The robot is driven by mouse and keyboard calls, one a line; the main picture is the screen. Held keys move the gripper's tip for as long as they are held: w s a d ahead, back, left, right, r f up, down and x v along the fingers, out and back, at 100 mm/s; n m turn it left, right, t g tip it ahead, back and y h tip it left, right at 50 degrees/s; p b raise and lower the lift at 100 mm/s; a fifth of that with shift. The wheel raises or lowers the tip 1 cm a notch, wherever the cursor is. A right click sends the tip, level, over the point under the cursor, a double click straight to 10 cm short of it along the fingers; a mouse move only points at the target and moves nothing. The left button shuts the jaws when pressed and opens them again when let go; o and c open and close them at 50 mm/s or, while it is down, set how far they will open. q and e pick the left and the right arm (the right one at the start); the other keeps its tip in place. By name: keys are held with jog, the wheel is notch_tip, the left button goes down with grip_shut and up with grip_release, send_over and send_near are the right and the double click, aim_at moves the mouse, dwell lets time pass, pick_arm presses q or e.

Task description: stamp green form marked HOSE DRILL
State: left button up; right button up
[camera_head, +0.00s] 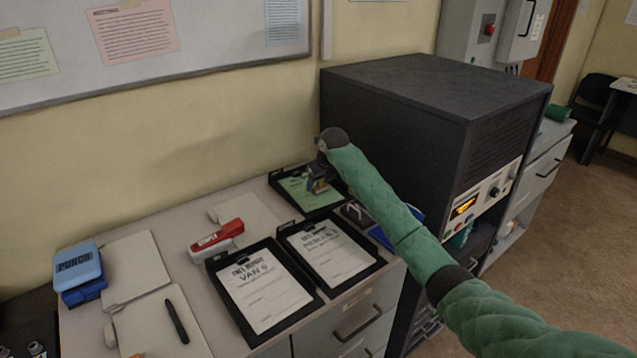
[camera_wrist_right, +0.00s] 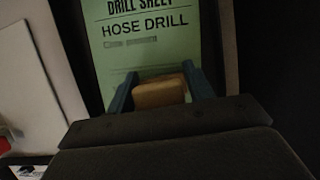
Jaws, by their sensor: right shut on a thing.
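The green form (camera_head: 300,192) lies in a black tray (camera_head: 277,184) at the back of the counter, against the dark cabinet. In the right wrist view the form (camera_wrist_right: 145,45) reads HOSE DRILL. My right gripper (camera_head: 317,176) is over the form, pointing down. It is shut on a stamp, whose tan block (camera_wrist_right: 159,93) shows between the two blue-grey fingers (camera_wrist_right: 162,88). The stamp's lower face is hidden, so I cannot tell whether it touches the paper. My left gripper is not in view.
Two black trays with white forms, one marked VAN 6 (camera_head: 262,292) and another (camera_head: 326,252), stand in front. A red stapler (camera_head: 217,240), a blue punch (camera_head: 78,268) and a pen (camera_head: 177,320) lie left. The tall dark cabinet (camera_head: 400,125) closes off the right.

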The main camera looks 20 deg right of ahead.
jog(key=shift+r+p, duration=1.1)
jog(key=shift+r, duration=2.35)
jog(key=shift+f, duration=0.1)
